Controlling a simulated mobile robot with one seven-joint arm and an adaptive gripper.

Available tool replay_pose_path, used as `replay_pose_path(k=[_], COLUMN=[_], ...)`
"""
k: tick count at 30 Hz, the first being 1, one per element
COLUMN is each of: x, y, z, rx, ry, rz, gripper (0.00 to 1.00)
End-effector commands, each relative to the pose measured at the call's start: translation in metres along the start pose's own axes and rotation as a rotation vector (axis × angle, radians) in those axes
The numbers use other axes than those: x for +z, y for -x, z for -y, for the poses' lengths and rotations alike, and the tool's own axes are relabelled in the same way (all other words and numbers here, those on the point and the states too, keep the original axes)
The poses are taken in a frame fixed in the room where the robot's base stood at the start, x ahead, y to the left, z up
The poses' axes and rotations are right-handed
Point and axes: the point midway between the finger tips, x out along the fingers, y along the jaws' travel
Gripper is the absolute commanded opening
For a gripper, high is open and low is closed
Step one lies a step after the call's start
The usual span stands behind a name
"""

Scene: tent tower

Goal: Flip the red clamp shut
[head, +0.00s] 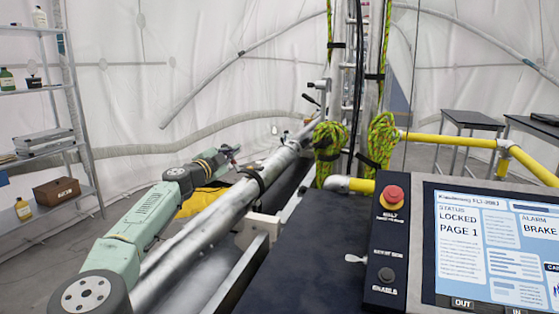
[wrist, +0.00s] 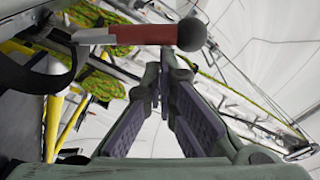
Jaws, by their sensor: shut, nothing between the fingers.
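The red clamp's handle (wrist: 140,35) shows in the wrist view as a red bar with a dark ball knob at its right end and a pale metal part at its left. It lies across the top of the picture, just beyond my fingertips. My gripper (wrist: 166,72) is shut and empty, its dark padded fingers pointing towards the knob. A small gap or light contact between fingertips and handle cannot be told. In the head view my gripper (head: 230,151) is small, at the end of my pale green arm, left of the metal tube (head: 207,222).
A control panel (head: 490,245) with a red stop button (head: 392,198) stands at the right. Yellow rails (head: 450,141) and coiled green ropes (head: 381,140) are near the mast. A shelf (head: 40,90) stands at the left. Floor between shelf and arm is open.

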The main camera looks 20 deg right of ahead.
Motion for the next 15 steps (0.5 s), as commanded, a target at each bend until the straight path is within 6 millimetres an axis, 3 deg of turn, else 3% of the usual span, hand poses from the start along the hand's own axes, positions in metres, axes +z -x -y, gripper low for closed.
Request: replay_pose_path(k=[6, 15], x=[0.035, 0.065], y=[0.004, 0.008], z=[0.003, 0.002], rx=[-0.025, -0.047], ry=[0.176, 0.333], rz=[0.001, 0.001], gripper=[0.00, 0.00])
